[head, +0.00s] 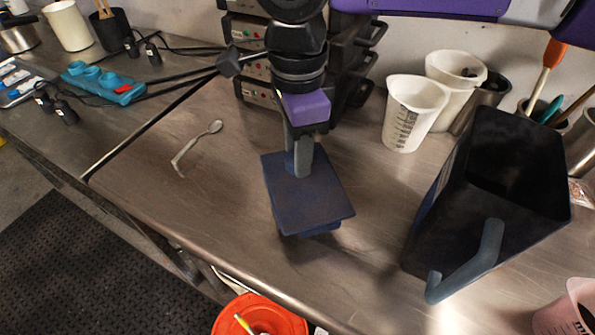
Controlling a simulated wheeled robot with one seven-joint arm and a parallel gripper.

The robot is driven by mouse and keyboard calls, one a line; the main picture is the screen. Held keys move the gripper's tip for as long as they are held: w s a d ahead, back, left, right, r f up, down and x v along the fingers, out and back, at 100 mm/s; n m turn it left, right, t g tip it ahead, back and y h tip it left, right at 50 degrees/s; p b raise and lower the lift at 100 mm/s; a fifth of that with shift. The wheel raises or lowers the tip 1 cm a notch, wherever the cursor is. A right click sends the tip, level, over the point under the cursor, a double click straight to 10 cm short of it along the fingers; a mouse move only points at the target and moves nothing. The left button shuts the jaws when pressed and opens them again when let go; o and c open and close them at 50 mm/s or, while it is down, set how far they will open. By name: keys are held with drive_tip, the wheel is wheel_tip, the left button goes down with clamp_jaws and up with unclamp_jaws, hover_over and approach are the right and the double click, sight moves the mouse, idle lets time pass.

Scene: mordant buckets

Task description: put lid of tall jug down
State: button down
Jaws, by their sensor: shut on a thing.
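A flat dark blue rectangular lid (308,199) is held by my gripper (298,162), which is shut on the lid's small knob. The lid's underside rim shows below its front edge. Whether it is above the table or touching it is hard to tell. The tall jug (452,206) stands on the table at the right, uncovered. It is dark with a grey-blue handle (488,250) toward the front.
A bent spoon (196,147) lies on the metal table (150,205) left of the lid. Two white beakers (413,112) stand behind the jug. An orange bucket (262,318) is below the table's front edge. A pinkish container (570,312) is at the lower right.

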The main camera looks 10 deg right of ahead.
drive_tip(key=shift+f, duration=2.85)
drive_tip(key=shift+f, duration=0.2)
drive_tip(key=c, duration=0.9)
unclamp_jaws()
drive_tip(key=shift+r, duration=0.2)
wheel_tip(320, 180, up, 12)
drive_tip(key=shift+r, duration=0.1)
